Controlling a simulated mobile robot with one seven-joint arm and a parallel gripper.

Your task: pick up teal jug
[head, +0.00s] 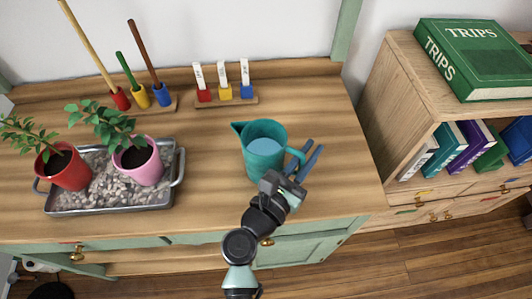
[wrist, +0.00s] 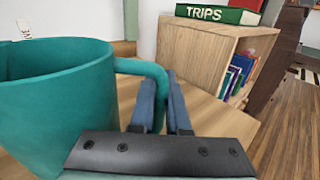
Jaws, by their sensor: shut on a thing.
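The teal jug (head: 264,150) stands upright on the wooden tabletop, right of the middle, with its spout to the left and its handle to the right. Something light blue shows inside it. In the wrist view the jug (wrist: 55,95) fills the left side. My gripper (head: 306,160) is at the jug's right, and its blue fingers are at the handle. In the wrist view my gripper (wrist: 166,95) is shut on the handle, whose outer part runs down beside the left finger. The handle's lower part is hidden.
A metal tray (head: 105,209) of pebbles with two potted plants (head: 138,165) stands at left. Wooden racks (head: 226,101) with coloured items stand at the back. A bookshelf (head: 420,95) with a green TRIPS book (head: 475,60) is at right. The tabletop left of the jug is clear.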

